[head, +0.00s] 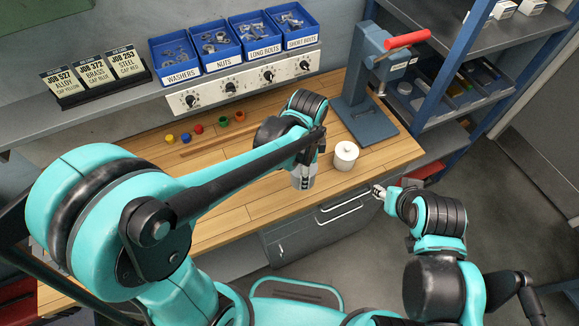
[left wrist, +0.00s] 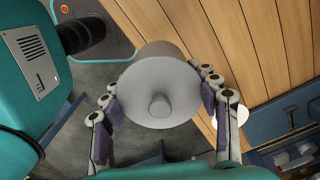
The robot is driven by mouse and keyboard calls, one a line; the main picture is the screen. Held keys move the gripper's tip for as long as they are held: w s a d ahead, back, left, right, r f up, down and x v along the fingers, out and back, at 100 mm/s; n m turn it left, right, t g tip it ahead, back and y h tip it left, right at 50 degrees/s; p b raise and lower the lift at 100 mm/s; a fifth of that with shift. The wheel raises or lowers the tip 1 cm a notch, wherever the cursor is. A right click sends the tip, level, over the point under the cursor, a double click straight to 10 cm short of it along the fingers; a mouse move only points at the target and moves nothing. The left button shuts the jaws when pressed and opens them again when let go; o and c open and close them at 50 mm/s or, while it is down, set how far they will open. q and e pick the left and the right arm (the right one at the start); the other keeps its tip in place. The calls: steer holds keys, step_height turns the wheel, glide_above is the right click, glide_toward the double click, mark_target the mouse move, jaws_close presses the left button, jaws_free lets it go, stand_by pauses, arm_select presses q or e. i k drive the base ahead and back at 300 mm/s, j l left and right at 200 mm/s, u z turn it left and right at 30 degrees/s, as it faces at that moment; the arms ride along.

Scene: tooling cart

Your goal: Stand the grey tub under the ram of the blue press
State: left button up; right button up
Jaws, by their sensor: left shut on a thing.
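The grey tub (head: 302,182) is near the front edge of the bench, partly hidden by my left gripper (head: 306,170). In the left wrist view the tub (left wrist: 158,88) shows its round lid with a knob, between the two fingers of my left gripper (left wrist: 160,97), which is shut on it. I cannot tell whether its base touches the bench. The blue press (head: 365,82), with a red handle, stands at the bench's right end, behind and right of the tub. My right gripper (head: 379,191) is empty, off the bench's front edge; its opening is unclear.
A white tub (head: 346,156) stands between the grey tub and the press. Small coloured caps (head: 198,129) lie on the bench (head: 230,150) at the back left. Blue bins (head: 220,40) line the shelf above. A blue rack (head: 455,75) stands right of the press.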

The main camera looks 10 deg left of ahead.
mark_target(369, 122)
steer(key=k, duration=1)
